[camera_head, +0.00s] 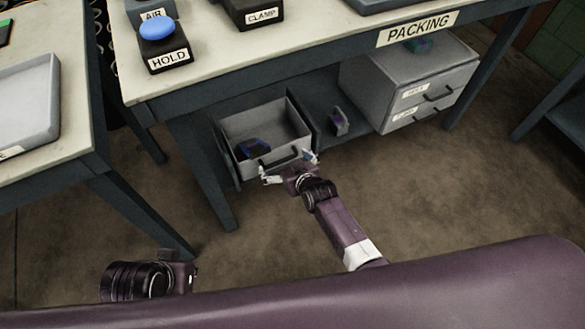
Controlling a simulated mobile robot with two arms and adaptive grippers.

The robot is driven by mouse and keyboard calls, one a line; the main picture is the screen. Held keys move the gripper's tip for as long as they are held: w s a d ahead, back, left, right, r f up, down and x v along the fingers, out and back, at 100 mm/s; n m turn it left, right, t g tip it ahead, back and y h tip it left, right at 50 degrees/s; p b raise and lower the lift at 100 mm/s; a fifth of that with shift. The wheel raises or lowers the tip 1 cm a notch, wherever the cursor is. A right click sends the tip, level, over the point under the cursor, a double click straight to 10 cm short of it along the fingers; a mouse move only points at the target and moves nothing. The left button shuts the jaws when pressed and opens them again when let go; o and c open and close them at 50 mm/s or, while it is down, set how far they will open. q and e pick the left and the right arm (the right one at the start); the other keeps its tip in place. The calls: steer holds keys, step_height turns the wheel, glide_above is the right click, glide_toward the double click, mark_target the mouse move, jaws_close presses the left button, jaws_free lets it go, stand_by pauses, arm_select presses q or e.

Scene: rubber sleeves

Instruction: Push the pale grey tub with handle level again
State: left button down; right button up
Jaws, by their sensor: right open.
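The pale grey tub with handle (236,127) stands under the packing table, between dark upright panels. It is open at the top and a dark blue item (252,148) lies inside. Its dark handle (281,160) is on the front wall, facing me. My right gripper (289,168) is open at this front wall, one finger at each side of the handle. I cannot tell if the fingers touch the tub. Part of my left arm shows at the lower left, but its fingers do not show.
The packing table (300,50) overhangs the tub, with a blue-topped HOLD button box (166,48) on it. A grey drawer unit (408,82) and a small dark item (338,122) are right of the tub. A table leg (205,175) stands left. The floor in front is clear.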

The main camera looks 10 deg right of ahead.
steer(key=v, duration=1)
steer(key=shift+r, duration=0.15)
